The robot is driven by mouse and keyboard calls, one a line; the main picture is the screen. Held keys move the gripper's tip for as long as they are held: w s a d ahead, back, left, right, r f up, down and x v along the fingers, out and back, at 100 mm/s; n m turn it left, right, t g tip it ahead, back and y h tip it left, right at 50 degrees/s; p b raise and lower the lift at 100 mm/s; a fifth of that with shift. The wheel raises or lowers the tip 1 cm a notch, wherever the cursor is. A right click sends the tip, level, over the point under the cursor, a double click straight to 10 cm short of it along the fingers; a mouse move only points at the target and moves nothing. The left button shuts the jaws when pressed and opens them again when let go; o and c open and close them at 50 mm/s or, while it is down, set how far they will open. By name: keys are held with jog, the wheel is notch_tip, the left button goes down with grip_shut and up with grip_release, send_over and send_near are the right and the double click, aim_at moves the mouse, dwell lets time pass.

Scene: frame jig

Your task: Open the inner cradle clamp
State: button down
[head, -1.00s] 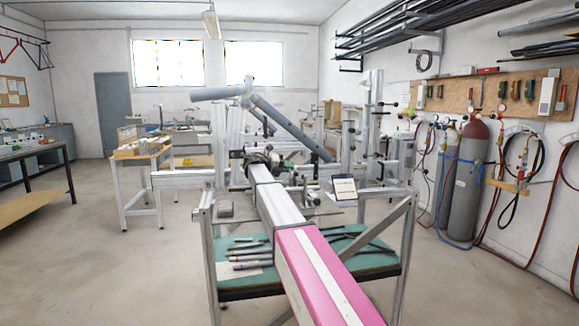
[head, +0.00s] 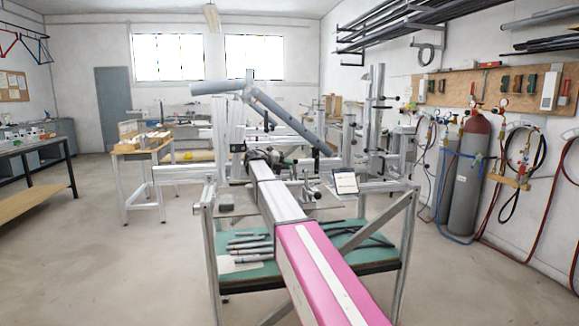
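The frame jig (head: 372,172) is a metal stand of rails and posts in the middle of the head view. Grey frame tubes (head: 285,117) rest in it, one sloping down to the right. A small metal clamp with a dark knob (head: 311,189) sits on the near side of the jig; I cannot tell whether it is the inner cradle clamp or whether it is open. My pink and white arm reaches forward to the jig. My gripper (head: 262,156) is a small dark shape at its far end, among the jig parts. Its fingers and any contact are not clear.
A small tablet-like panel (head: 345,182) stands on the jig's right side. Loose tubes (head: 250,245) lie on the green shelf (head: 375,256) below. Gas cylinders (head: 470,180) and hoses line the right wall. A wooden-topped table (head: 142,149) stands left; the left floor is open.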

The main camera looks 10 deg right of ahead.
jog(key=c, duration=1.2)
grip_release()
jog(key=shift+w, duration=0.2)
jog(key=shift+s, duration=0.15)
